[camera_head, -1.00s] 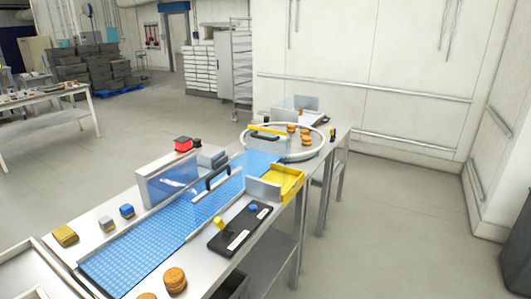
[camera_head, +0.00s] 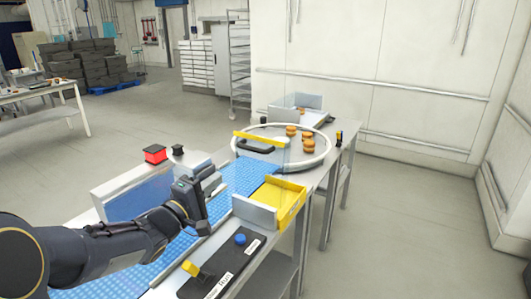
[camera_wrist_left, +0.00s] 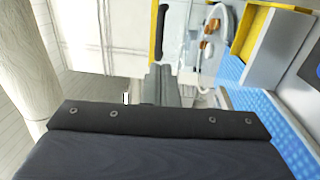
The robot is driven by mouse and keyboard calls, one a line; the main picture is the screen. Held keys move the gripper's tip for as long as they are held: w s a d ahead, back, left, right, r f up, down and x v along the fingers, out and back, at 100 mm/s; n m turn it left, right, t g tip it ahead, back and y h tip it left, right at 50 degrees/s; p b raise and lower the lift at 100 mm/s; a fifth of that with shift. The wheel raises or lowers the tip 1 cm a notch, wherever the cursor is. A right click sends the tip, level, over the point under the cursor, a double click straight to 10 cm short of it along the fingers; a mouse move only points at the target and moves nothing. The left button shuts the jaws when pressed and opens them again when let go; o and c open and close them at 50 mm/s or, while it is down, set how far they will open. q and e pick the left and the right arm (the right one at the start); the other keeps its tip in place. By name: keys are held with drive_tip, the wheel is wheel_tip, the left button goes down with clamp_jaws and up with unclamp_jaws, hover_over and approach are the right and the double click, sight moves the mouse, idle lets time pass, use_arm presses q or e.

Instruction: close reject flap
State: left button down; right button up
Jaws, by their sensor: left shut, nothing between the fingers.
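A yellow tray (camera_head: 284,197) sits on the right edge of the blue belt (camera_head: 240,178), with an upright grey plate (camera_head: 254,212) at its near side. A clear panel with a yellow top edge (camera_head: 259,136) and a black handle (camera_head: 257,148) stands beyond it. I cannot tell which of these is the reject flap. My left gripper (camera_head: 199,192) is shut and empty above the belt, left of the grey plate and apart from it. In the left wrist view its fingers (camera_wrist_left: 160,85) point toward the yellow edge (camera_wrist_left: 157,32). My right gripper is not in view.
A black control box (camera_head: 222,268) with a yellow lever and a blue button lies in front of the tray. A round table (camera_head: 318,157) with several filled rounds stands beyond the belt. Floor is free at right.

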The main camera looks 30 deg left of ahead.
sight(251, 149)
use_arm(q)
drive_tip(key=w, duration=0.4)
drive_tip(key=w+r+p, duration=0.1)
drive_tip(key=w, duration=0.3)
drive_tip(key=w+d+p, duration=0.1)
drive_tip(key=w, duration=0.4)
drive_tip(key=shift+w+d+r, duration=0.1)
drive_tip(key=shift+r, duration=0.2)
